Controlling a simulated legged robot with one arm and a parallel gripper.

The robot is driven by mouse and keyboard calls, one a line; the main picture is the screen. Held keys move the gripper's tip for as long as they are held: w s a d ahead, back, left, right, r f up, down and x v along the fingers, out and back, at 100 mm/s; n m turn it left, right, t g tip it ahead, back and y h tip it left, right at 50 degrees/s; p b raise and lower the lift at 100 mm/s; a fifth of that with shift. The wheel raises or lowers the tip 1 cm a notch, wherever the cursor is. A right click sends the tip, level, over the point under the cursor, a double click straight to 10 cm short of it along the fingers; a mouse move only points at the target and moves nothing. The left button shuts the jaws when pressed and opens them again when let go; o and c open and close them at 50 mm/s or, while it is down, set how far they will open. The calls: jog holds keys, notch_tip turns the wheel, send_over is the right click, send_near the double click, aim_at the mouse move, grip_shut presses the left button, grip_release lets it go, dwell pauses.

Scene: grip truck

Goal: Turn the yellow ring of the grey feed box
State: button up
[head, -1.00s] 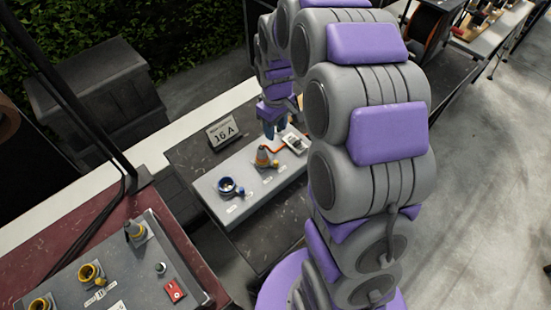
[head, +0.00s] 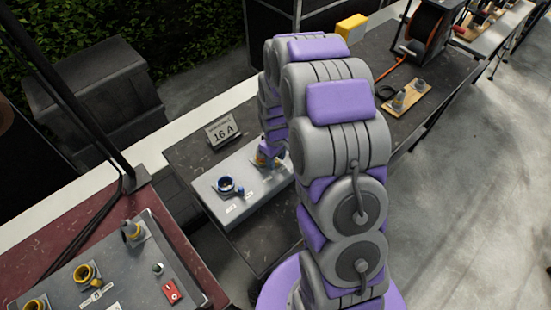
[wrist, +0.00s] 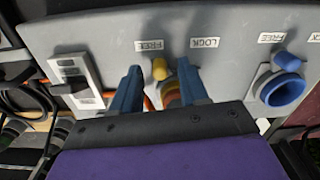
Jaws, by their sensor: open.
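The grey feed box (head: 215,200) lies on a dark table; its face also shows in the wrist view (wrist: 228,45). A yellow-orange ring (wrist: 172,93) with a yellow tab (wrist: 160,69) sits on the face between FREE and LOCK labels. The tab is nearer the FREE label than the LOCK one. My gripper (wrist: 158,72) is open, one blue finger on each side of the ring. I cannot tell whether the fingers touch it. In the head view the gripper is mostly hidden by my arm, and only part of the ring's fitting (head: 262,158) shows.
A blue socket (wrist: 282,88) is right of the ring in the wrist view, a switch (wrist: 76,72) left. An orange cable (wrist: 147,103) runs near the left finger. A "16 A" sign (head: 222,131) stands behind the box. Another panel (head: 130,275) with yellow sockets is at lower left.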

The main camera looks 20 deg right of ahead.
jog(key=shift+f, duration=0.25)
grip_shut()
dwell(0.3)
